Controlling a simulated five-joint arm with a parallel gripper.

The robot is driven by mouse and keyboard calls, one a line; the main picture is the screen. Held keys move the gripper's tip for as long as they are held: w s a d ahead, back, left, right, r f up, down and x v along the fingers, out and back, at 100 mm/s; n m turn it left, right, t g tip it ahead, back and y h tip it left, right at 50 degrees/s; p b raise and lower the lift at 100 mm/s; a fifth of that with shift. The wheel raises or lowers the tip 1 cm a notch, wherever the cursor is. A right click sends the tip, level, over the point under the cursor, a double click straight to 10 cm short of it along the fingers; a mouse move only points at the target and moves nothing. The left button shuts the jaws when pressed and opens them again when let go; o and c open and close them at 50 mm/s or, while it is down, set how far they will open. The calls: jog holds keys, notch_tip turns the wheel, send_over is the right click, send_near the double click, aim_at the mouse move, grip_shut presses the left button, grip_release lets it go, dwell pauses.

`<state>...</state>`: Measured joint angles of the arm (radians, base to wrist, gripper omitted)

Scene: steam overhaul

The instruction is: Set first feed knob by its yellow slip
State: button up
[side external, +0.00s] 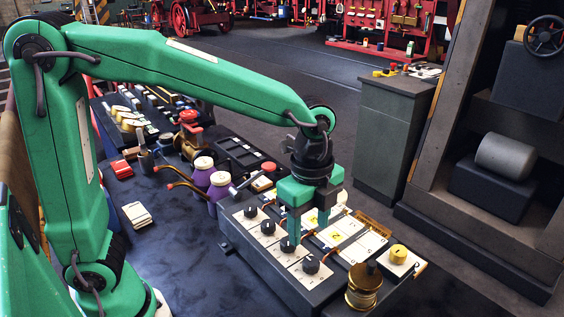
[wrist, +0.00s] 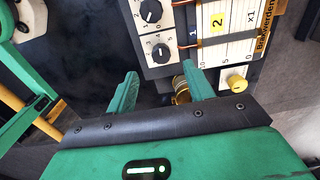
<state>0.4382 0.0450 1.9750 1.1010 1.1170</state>
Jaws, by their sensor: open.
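A dark control box (side external: 283,283) carries a row of black feed knobs on cream dial plates. The knobs run from the far one (side external: 250,212) through a second (side external: 267,227) and a third (side external: 287,244) to the near one (side external: 311,264). Two knobs show in the wrist view, an upper one (wrist: 151,10) and a lower one (wrist: 160,53). A yellow slip (wrist: 217,20) reading 2 lies on a white card beside the upper knob. My gripper (side external: 308,232) is open and empty, pointing down over the box near the third knob. In the wrist view its fingers (wrist: 160,70) stand apart below the lower knob.
A brass cylinder (side external: 364,290) and a yellow button (side external: 398,253) stand at the box's near right end. Purple jars (side external: 203,172) and a red-topped valve (side external: 190,130) stand behind left. A grey cabinet (side external: 390,140) stands behind right. The bench front left is mostly clear.

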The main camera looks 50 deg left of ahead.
aim_at(311, 261)
jog(key=shift+w+d+f+m, duration=0.1)
jog(key=shift+d+f+m, duration=0.2)
jog(key=shift+d+m, duration=0.15)
jog(key=shift+f, duration=0.1)
jog(key=shift+f, duration=3.8)
jog(key=c, duration=1)
jog(key=shift+o, duration=0.2)
